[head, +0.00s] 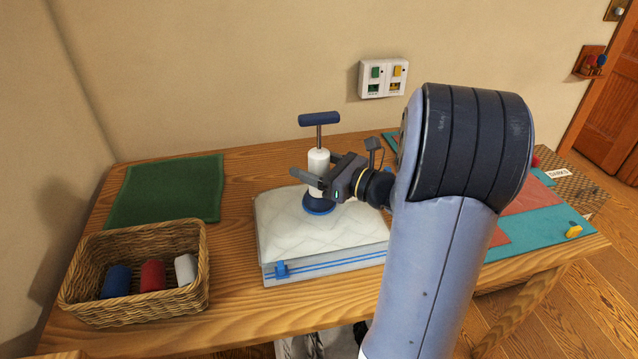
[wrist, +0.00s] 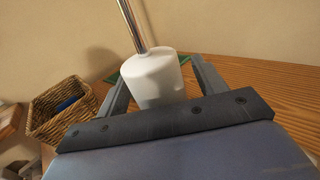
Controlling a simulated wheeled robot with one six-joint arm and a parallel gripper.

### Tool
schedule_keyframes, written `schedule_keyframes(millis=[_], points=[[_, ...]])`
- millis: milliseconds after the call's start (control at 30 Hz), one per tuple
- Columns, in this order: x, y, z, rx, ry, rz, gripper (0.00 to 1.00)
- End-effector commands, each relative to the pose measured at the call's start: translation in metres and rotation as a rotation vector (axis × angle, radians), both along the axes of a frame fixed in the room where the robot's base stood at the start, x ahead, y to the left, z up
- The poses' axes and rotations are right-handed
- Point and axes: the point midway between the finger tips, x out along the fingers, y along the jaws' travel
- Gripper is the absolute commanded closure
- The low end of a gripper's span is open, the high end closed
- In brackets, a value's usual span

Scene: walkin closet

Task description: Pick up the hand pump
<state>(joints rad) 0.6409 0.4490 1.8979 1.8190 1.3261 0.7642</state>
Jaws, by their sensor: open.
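The hand pump (head: 318,162) has a white cylinder, a metal rod, a dark blue T-handle and a blue round base. It stands upright on a quilted white vacuum bag (head: 320,244) with a blue zip edge. My gripper (head: 307,178) is open, with its fingers at the height of the white cylinder. In the wrist view the white cylinder (wrist: 152,78) stands between the two open fingers, with the rod rising above it. The pump's base is hidden there. I cannot tell whether a finger touches the cylinder.
A wicker basket (head: 140,310) with blue, red and white rolls stands at the front left. A green mat (head: 165,190) lies at the back left. A teal mat (head: 545,232) lies on the right. A switch panel (head: 383,78) is on the wall behind. Bare wood (head: 228,240) shows beside the basket.

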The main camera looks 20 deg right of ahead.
Motion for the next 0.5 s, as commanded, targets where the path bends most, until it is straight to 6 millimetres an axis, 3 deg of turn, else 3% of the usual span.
schedule_keyframes(millis=[267, 500], points=[[0.0036, 0.002, -0.0001, 0.0, 0.0, -0.002, 0.33], [0.0034, 0.002, -0.0001, 0.0, 0.0, -0.001, 0.51]])
